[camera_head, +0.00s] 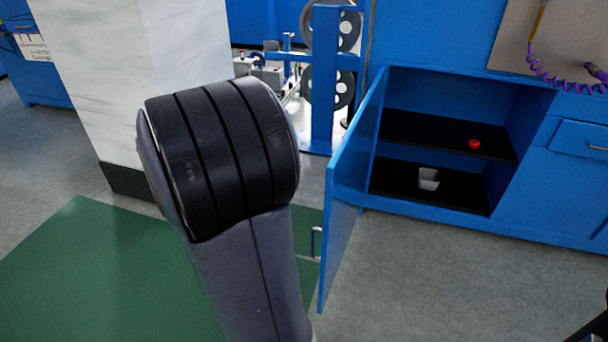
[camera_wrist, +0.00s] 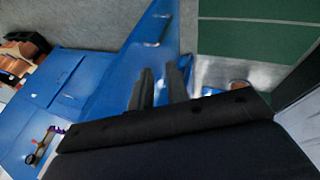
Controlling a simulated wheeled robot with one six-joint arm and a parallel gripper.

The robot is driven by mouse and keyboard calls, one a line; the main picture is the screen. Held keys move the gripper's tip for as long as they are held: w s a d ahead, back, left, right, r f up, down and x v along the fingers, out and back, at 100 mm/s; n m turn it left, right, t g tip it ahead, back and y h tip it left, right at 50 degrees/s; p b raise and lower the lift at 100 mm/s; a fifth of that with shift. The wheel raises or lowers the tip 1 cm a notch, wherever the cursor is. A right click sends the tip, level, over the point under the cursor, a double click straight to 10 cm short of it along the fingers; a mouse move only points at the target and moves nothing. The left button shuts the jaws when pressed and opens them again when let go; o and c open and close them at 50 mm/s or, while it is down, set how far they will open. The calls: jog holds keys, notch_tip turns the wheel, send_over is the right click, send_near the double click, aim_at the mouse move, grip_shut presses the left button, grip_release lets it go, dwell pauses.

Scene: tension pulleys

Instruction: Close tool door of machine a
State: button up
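The blue tool door (camera_head: 345,185) stands open at the left side of a blue cabinet, swung out toward me. Its metal handle (camera_head: 315,243) is on the left face, low near the free edge. The cabinet's interior (camera_head: 425,95) is exposed. In the wrist view, my gripper (camera_wrist: 162,80) shows two dark fingers apart with nothing held between them. A blue panel (camera_wrist: 158,60), which looks like the door, lies beyond the fingertips; I cannot tell whether they touch it. In the head view, my gripper is not visible.
The cabinet's shelf holds a red object (camera_head: 474,144); a white cup (camera_head: 429,178) stands below. A pale pillar (camera_head: 140,70) rises at left, and a blue machine frame (camera_head: 323,80) stands behind. A green mat (camera_head: 80,270) covers the floor at left.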

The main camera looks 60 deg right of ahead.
jog(key=d+r+m, duration=0.1)
jog(key=d, duration=0.1)
jog(key=d+r+m+g+p, duration=0.1)
jog(key=d, duration=0.1)
jog(key=s+d+r+m+p, duration=0.1)
jog(key=d, duration=0.1)
jog(key=shift+d+r+m+g, duration=0.2)
jog(key=shift+r+m+g, duration=0.2)
grip_shut()
jog(key=s+d+f+b, duration=0.2)
jog(key=s+d+f, duration=0.3)
jog(key=s+f, duration=0.3)
jog(key=shift+d+b, duration=0.15)
jog(key=shift+b, duration=0.25)
